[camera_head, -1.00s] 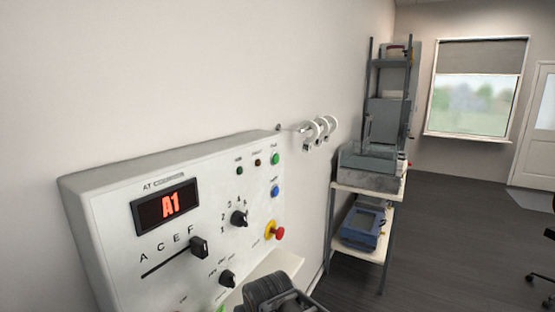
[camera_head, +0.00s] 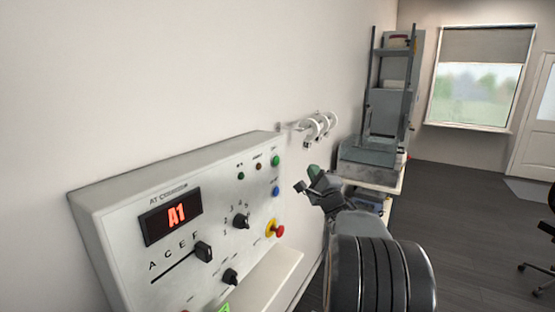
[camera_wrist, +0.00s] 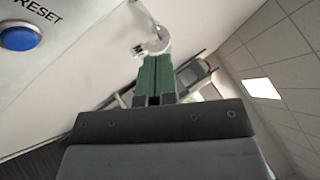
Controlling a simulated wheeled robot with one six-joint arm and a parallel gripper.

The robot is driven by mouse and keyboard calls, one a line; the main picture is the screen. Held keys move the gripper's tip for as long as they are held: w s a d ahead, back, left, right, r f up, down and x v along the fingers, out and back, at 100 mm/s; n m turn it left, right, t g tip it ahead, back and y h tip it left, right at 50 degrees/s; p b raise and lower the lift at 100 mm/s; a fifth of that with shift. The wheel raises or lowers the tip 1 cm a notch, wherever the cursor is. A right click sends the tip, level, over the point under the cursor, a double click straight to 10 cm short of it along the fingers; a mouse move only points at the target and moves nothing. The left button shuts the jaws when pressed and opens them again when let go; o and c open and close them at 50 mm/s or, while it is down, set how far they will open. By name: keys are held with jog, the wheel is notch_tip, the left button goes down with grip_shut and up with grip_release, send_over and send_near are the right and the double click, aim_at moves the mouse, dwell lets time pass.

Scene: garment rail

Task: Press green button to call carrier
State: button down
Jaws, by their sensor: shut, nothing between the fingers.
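The green button (camera_head: 276,160) is at the upper right of the white control panel (camera_head: 122,195), above a blue button (camera_head: 276,191) and a red mushroom knob on yellow (camera_head: 276,229). My gripper (camera_head: 308,178) is shut and empty, to the right of the buttons and apart from the panel. In the wrist view its green-padded fingers (camera_wrist: 156,78) are together. There the blue button (camera_wrist: 20,37) labelled RESET shows at the upper left; the green button is not in that view.
The panel's display (camera_head: 171,217) reads A1. White hooks (camera_head: 318,126) stick out from the wall behind the panel. A grey rack (camera_head: 388,110) on a shelf unit stands farther back. Open dark floor (camera_head: 470,220) lies to the right.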

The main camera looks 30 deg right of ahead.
aim_at(276, 161)
jog(key=shift+s+d+r, duration=0.1)
jog(key=shift+r, duration=0.05)
dwell(0.3)
jog(key=w+a, duration=0.4)
jog(key=w, duration=0.3)
jog(key=shift+w, duration=0.4)
jog(key=shift+w+a, duration=0.1)
jog(key=shift+a, duration=0.05)
dwell(1.9)
jog(key=shift+w+a, duration=0.15)
jog(key=shift+w, duration=0.15)
